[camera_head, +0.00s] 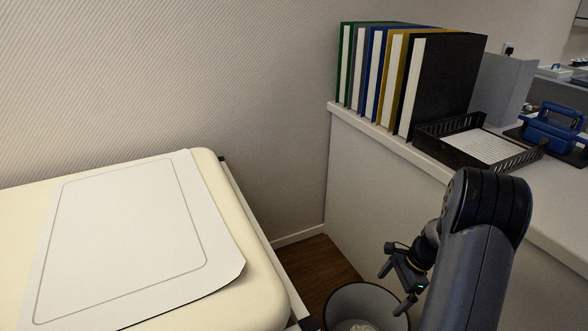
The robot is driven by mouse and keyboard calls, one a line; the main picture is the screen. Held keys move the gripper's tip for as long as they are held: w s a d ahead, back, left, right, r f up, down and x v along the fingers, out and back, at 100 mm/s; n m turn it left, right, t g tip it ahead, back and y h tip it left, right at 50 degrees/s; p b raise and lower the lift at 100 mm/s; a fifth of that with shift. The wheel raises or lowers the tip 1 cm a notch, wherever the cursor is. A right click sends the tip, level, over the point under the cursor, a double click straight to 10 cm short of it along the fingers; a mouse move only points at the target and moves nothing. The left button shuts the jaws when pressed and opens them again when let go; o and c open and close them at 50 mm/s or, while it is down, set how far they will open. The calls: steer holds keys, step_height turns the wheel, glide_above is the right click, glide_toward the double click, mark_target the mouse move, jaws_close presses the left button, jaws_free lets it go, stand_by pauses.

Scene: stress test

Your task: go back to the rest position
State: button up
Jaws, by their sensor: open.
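My gripper (393,286) shows at the lower middle right, at the end of my dark arm. Its two fingers are apart and I see nothing between them. It is over or close to the right side of the rim of a round bin (347,294); I cannot tell the exact gap. Something pale (357,326) shows inside the bin, cut off by the lower picture edge. My arm hides part of the counter front.
A cream padded table (262,290) with a white sheet (120,240) fills the left. A counter (375,165) at the right bears several binders (440,85), a black tray (520,160) with paper and a blue hole punch (552,128). A strip of wooden floor (318,268) is clear between.

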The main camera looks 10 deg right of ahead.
steer(key=b+x, duration=0.3)
steer(key=x, duration=0.5)
steer(key=shift+d+r+p, duration=0.1)
steer(key=shift+r+p, duration=2.15)
steer(key=shift+r, duration=0.2)
steer(key=shift+f, duration=0.15)
